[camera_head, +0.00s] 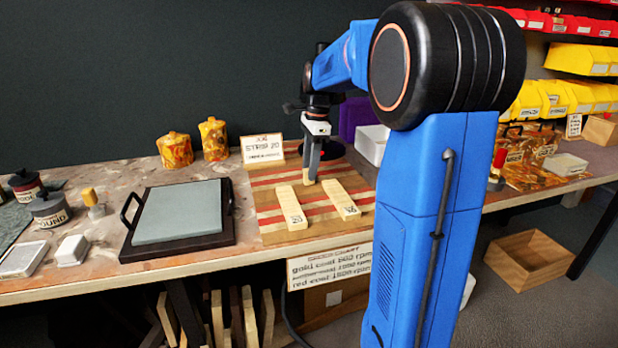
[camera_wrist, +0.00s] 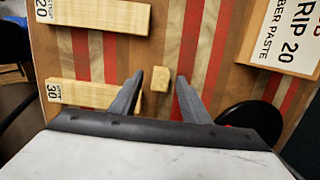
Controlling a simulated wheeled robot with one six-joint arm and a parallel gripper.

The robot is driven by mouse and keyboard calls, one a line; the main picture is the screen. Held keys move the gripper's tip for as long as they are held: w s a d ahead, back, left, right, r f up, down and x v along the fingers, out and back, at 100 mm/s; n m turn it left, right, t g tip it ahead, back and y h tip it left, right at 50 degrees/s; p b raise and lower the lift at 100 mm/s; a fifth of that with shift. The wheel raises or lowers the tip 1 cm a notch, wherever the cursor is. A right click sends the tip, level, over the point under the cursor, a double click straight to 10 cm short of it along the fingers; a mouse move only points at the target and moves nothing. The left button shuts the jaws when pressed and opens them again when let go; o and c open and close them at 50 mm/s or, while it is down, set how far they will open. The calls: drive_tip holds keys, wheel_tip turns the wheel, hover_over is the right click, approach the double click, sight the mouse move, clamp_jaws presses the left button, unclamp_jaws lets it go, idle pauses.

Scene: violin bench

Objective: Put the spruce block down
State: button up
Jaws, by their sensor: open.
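A small pale spruce block (camera_wrist: 159,81) lies on the striped board, between my gripper's fingers in the wrist view, with a gap on each side. In the head view it shows only as a small pale patch (camera_head: 306,178) beside the fingers, partly hidden. My gripper (camera_wrist: 158,87) is open and points down at the board; it also shows in the head view (camera_head: 313,172). The red-striped board (camera_head: 267,205) lies on the bench.
A sign reading STRIP 20 (camera_head: 262,149) stands at the board's back edge. A black tray with a grey-green pad (camera_head: 180,211) is to the left. Two amber jars (camera_head: 213,138) stand behind. A white box (camera_head: 371,144) is at the back right.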

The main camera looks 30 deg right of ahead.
drive_tip(key=shift+f, duration=0.1)
drive_tip(key=shift+c, duration=0.3)
clamp_jaws()
wheel_tip(320, 180, up, 10)
idle(0.5)
